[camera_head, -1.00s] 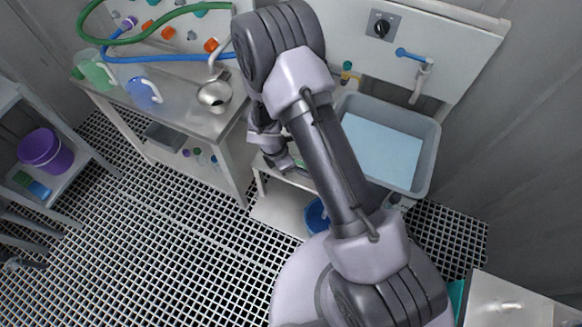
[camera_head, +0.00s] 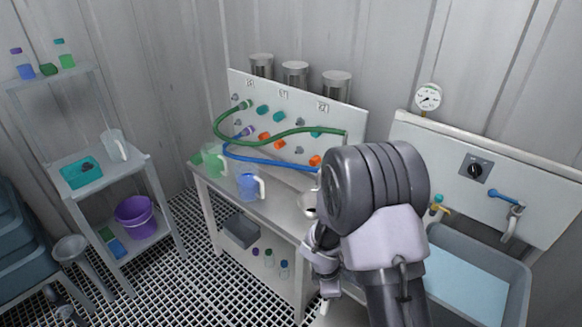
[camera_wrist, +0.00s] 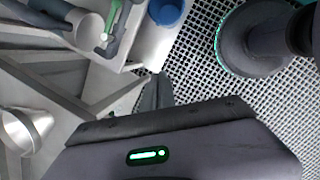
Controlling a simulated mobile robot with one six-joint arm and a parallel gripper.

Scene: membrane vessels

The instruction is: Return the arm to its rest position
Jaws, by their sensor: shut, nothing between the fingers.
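My arm rises at the lower right of the head view and hides part of the bench and the sink's left side. Its wrist shows beside the bench's right end, and the fingertips are hard to make out there. In the wrist view my gripper (camera_wrist: 157,92) points away over the floor grating, its fingers together with nothing between them.
A bench (camera_head: 203,184) holds a green jug (camera_head: 213,160) and a blue jug (camera_head: 248,186). A panel with hoses stands behind it. A sink (camera_head: 512,290) is at right. A shelf with a purple bucket (camera_head: 135,216) stands at left. Grating lies open between shelf and bench.

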